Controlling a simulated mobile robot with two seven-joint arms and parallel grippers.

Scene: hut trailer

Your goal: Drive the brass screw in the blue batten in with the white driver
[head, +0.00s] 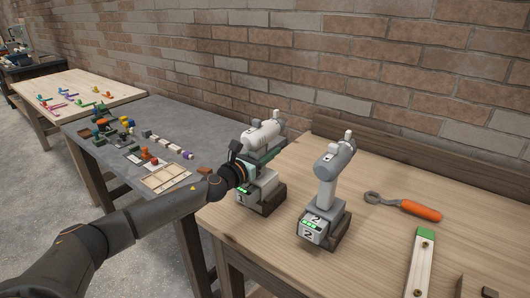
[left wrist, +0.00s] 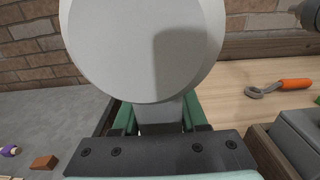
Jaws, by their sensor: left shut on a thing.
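The white driver (head: 265,135) stands upright with its base in a dark holder (head: 272,206) at the workbench's left end. My left gripper (head: 257,160) is shut on its handle, from the left side. In the left wrist view the round white back of the driver (left wrist: 140,45) fills the top middle, and the green fingers of the gripper (left wrist: 158,118) lie on both sides of the handle. The blue batten and the brass screw cannot be made out. A pale batten with a green end (head: 421,265) lies at the front right. My right gripper is not in view.
A grey driver marked 2 (head: 335,165) stands in its own holder just right of the white one. An orange-handled wrench (head: 420,210) lies further right. A grey table (head: 160,120) with several small parts adjoins at left. A brick wall stands behind.

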